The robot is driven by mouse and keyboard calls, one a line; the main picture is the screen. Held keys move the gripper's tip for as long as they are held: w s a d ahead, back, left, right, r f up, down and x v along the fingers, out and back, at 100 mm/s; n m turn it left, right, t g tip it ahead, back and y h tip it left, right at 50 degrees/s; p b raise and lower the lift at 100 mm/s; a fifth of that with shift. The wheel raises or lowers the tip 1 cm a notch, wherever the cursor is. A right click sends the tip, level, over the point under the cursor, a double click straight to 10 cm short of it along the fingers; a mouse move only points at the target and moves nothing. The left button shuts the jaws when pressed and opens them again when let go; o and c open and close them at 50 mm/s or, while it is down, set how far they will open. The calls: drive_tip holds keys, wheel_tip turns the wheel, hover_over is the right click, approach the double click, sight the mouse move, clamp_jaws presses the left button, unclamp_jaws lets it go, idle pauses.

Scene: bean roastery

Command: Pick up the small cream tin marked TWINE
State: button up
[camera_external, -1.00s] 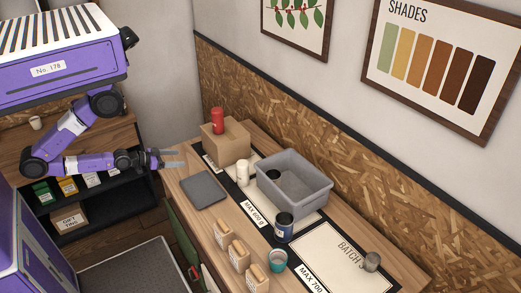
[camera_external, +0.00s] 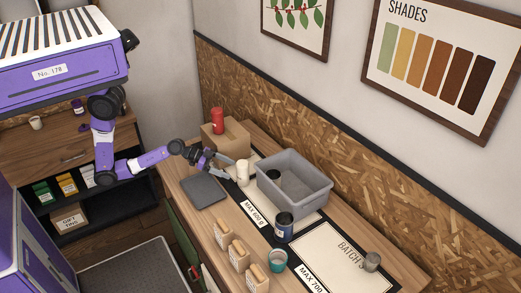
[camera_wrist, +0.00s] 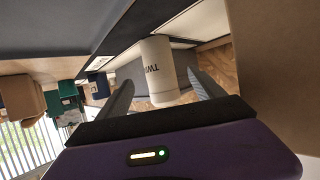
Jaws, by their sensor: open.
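The small cream tin (camera_external: 243,172) stands upright on the table, left of the grey bin. In the wrist view the cream tin (camera_wrist: 161,72) shows letters that read as TWINE, partly turned away. My gripper (camera_external: 226,170) is open, low over the table and just left of the tin. In the wrist view the two fingers of my gripper (camera_wrist: 160,90) stand on either side of the tin, with its near end between them. I cannot tell whether either finger touches it.
The grey bin (camera_external: 312,196) stands close to the tin's right. A cardboard box (camera_external: 215,138) with a red canister (camera_external: 217,121) on it is behind my gripper. A dark flat slab (camera_external: 203,191) lies in front.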

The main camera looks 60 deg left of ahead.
sight(243, 174)
drive_tip(key=shift+p+x, duration=0.55)
drive_tip(key=shift+x, duration=1.4)
drive_tip(key=shift+p+x, duration=0.5)
drive_tip(key=shift+x, duration=1.6)
drive_tip(key=shift+r, duration=0.1)
clamp_jaws()
